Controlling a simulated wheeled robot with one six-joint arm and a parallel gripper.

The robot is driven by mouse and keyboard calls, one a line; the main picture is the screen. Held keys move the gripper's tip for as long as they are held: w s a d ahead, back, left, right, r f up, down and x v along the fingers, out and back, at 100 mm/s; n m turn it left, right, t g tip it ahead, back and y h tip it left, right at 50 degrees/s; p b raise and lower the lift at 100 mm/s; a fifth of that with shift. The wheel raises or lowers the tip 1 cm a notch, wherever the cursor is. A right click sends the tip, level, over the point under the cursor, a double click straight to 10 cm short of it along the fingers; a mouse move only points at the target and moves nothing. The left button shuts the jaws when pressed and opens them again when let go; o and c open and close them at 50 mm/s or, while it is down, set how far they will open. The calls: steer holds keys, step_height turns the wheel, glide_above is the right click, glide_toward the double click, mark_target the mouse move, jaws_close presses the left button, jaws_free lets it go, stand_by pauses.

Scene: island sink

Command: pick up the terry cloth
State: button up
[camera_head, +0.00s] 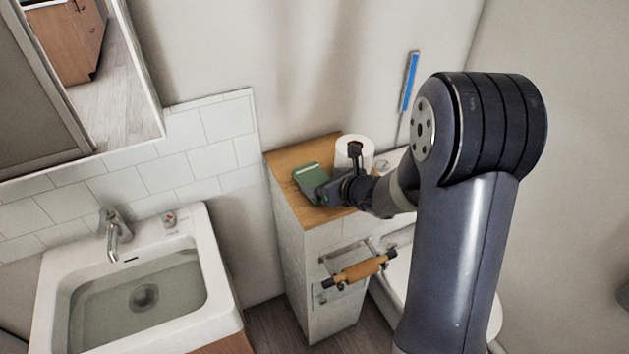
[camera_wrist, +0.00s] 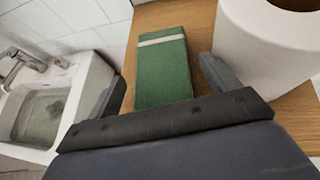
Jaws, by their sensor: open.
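The terry cloth (camera_head: 308,177) is a folded green cloth with a pale stripe, lying on the wooden top of a narrow cabinet. In the wrist view the cloth (camera_wrist: 163,72) lies ahead of my gripper (camera_wrist: 162,90), its near end between the two fingers. The fingers are apart, one on each side of the cloth, with gaps showing. In the head view my gripper (camera_head: 325,190) is at the cloth's near right side and hides part of it. I cannot tell how high the fingertips are above the wood.
A white paper roll (camera_head: 354,150) stands on the cabinet top (camera_head: 283,163) close to the right of my gripper; it is also large in the wrist view (camera_wrist: 262,45). A sink (camera_head: 140,290) with a faucet (camera_head: 115,228) is to the left. A wooden-bar holder (camera_head: 360,270) sticks out from the cabinet front.

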mark_target(315, 178)
steer(key=shift+x, duration=1.6)
steer(key=shift+c, duration=0.2)
steer(key=c, duration=0.7)
steer(key=shift+r, duration=0.1)
